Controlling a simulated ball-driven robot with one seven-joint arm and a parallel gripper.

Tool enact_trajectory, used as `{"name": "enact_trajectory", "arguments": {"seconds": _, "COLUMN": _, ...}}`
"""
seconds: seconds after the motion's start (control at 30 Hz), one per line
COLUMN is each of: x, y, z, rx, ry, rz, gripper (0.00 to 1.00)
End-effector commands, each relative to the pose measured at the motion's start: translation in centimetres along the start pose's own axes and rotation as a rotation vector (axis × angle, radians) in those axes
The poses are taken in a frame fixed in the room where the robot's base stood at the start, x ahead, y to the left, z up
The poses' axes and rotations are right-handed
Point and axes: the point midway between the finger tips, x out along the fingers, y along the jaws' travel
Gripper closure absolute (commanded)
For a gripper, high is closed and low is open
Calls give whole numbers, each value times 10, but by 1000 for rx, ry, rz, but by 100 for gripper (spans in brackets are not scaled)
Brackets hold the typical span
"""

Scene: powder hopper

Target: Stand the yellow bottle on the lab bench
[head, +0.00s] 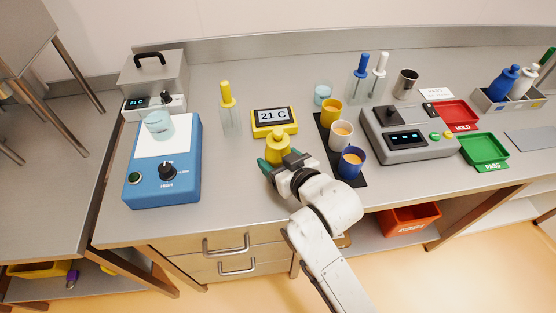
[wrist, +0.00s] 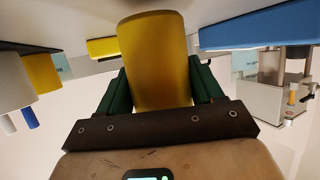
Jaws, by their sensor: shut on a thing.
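The yellow bottle (head: 278,146) is upright between the fingers of my gripper (head: 279,160) in the head view, in front of the yellow thermometer display. In the wrist view the yellow bottle (wrist: 155,62) fills the space between the two green fingers of my gripper (wrist: 155,88), which are shut on it. The bottle is over the middle of the lab bench (head: 228,188), close to its top. I cannot tell whether its base touches the bench; the gripper partly hides its lower part.
The yellow thermometer display (head: 274,122) is just behind the bottle. A dark mat (head: 326,134) with yellow, white and blue cups is close on the right. A blue stirrer (head: 165,185) stands left. Bare bench lies between the stirrer and my gripper.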

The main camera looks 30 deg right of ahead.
Motion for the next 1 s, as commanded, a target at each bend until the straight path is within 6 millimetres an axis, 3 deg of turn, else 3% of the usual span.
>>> {"name": "enact_trajectory", "arguments": {"seconds": 0.5, "x": 6, "y": 0, "z": 12, "rx": 0, "ry": 4, "rz": 0, "gripper": 87}}
{"name": "enact_trajectory", "arguments": {"seconds": 0.53, "x": 6, "y": 0, "z": 13, "rx": 0, "ry": 2, "rz": 0, "gripper": 33}}
{"name": "enact_trajectory", "arguments": {"seconds": 0.8, "x": 5, "y": 0, "z": 12, "rx": 0, "ry": 2, "rz": 0, "gripper": 9}}
{"name": "enact_trajectory", "arguments": {"seconds": 1.0, "x": 5, "y": 0, "z": 12, "rx": 0, "ry": 2, "rz": 0, "gripper": 9}}
